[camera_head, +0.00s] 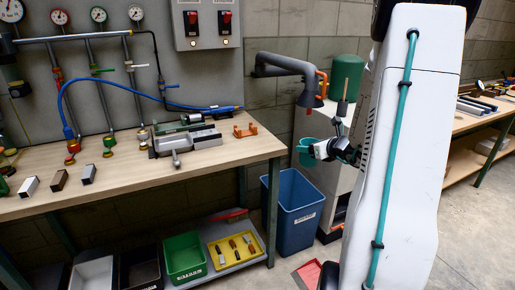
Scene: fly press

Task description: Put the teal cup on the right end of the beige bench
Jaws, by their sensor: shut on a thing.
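The teal cup (304,149) is held in the air, left of my arm and right of the bench's right end. My gripper (318,150) is shut on it; the jaws hide part of its right side. The beige bench (225,155) fills the left of the view. Its right end is bare near the front corner, with an orange bracket (246,130) farther back.
A grey vise-like tool (185,137) stands left of the bracket. Small blocks (59,180) lie along the bench's left front. A blue bin (292,205) stands on the floor below the cup. A pale cabinet (320,180) stands behind my gripper.

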